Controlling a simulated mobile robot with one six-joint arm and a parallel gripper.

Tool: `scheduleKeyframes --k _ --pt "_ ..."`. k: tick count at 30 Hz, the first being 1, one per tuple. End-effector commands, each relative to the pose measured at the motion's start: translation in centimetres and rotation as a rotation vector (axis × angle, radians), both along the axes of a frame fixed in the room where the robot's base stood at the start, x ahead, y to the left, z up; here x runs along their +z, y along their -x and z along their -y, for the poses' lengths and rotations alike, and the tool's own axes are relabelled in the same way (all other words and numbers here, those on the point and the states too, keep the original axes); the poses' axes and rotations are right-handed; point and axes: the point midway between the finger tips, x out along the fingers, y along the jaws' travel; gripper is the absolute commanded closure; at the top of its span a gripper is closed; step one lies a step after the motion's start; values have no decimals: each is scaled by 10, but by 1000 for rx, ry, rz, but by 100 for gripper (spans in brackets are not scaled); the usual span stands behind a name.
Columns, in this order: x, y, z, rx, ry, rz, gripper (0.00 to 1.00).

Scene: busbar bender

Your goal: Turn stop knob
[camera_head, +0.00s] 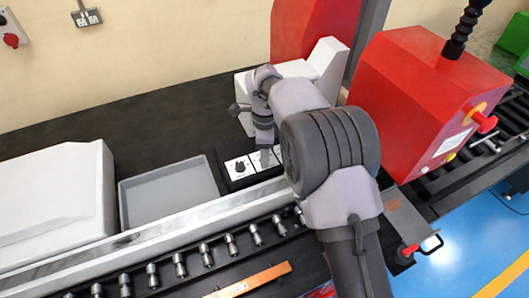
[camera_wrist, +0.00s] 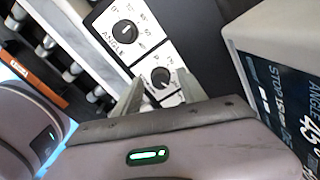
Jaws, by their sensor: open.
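In the wrist view, a black control panel carries two round black knobs on white dial plates. The upper one is the angle knob (camera_wrist: 125,31), with "ANGLE" printed beside it. The other knob (camera_wrist: 160,76) lies between the fingertips of my gripper (camera_wrist: 159,84); its label is hidden, so I cannot read whether it is the stop knob. My fingers are open, one on each side of it, with no clear contact. In the head view, the panel (camera_head: 228,178) shows the angle knob (camera_head: 240,166), and my gripper (camera_head: 264,157) points down at the panel's right part.
A display (camera_wrist: 285,115) reading STOP and ANGLE 45 stands right of the panel in the wrist view. In the head view, a grey tray (camera_head: 168,192) lies left of the panel, a white housing (camera_head: 55,200) farther left, and a red machine (camera_head: 425,95) at right.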

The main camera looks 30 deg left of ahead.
Motion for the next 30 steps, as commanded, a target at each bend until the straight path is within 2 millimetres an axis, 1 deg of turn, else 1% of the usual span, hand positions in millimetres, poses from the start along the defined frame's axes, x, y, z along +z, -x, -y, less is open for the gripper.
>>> scheduleKeyframes --k 1,5,6,8,9,16,20,26,30 --pt "0 0 0 0 0 0 51" --pt "0 0 0 0 0 0 77" --pt "0 0 0 0 0 0 84" --pt "0 0 0 0 0 0 96" --pt "0 0 0 0 0 0 100" --pt "1 0 0 11 0 0 100" --pt "1 0 0 50 0 0 100" --pt "2 -1 0 179 1 1 100" --pt "2 0 0 305 1 1 100"
